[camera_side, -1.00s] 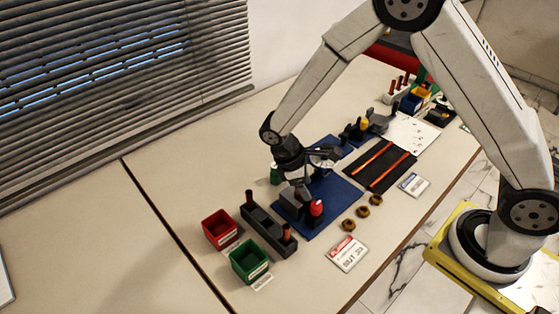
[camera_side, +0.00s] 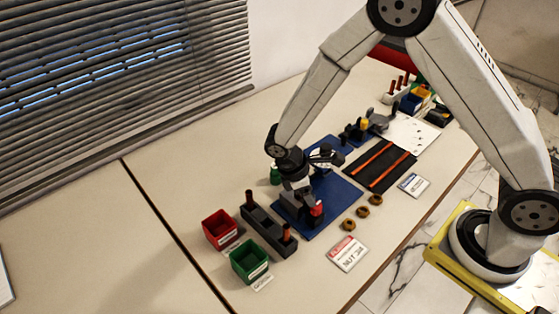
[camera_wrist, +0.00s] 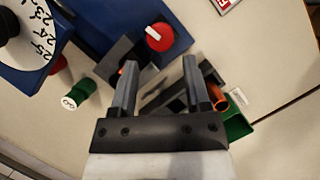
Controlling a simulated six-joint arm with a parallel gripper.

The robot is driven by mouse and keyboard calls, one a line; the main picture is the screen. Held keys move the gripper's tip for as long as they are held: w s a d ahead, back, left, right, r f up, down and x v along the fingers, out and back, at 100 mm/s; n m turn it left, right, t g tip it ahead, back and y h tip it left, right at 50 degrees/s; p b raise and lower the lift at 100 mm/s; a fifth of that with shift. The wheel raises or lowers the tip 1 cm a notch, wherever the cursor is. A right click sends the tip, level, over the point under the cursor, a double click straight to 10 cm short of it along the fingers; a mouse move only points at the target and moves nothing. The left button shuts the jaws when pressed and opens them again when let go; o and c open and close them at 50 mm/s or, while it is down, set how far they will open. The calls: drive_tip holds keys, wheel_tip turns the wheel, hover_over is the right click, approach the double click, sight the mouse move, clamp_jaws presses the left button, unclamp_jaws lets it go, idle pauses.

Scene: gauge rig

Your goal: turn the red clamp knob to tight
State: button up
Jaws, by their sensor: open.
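The red clamp knob (camera_wrist: 160,37) is a round red cap with a white line across it, on a dark block at the blue plate's edge in the wrist view. It also shows as a small red shape in the side view (camera_side: 317,208), close to my gripper. My gripper (camera_wrist: 160,68) is open, with nothing between its fingers, and the knob appears beyond the fingertips, apart from them. In the side view my gripper (camera_side: 304,198) hangs over the blue plate (camera_side: 338,190), just left of the knob. The side view does not show the fingertips clearly.
A dark rack (camera_side: 268,231) with copper-coloured pegs stands left of the plate. Red (camera_side: 220,229) and green (camera_side: 249,261) bins stand beyond it. Brass nuts (camera_side: 348,224) and a NUT card (camera_side: 347,253) lie in front.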

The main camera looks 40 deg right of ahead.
sight(316, 210)
drive_tip(key=shift+x, duration=2.8)
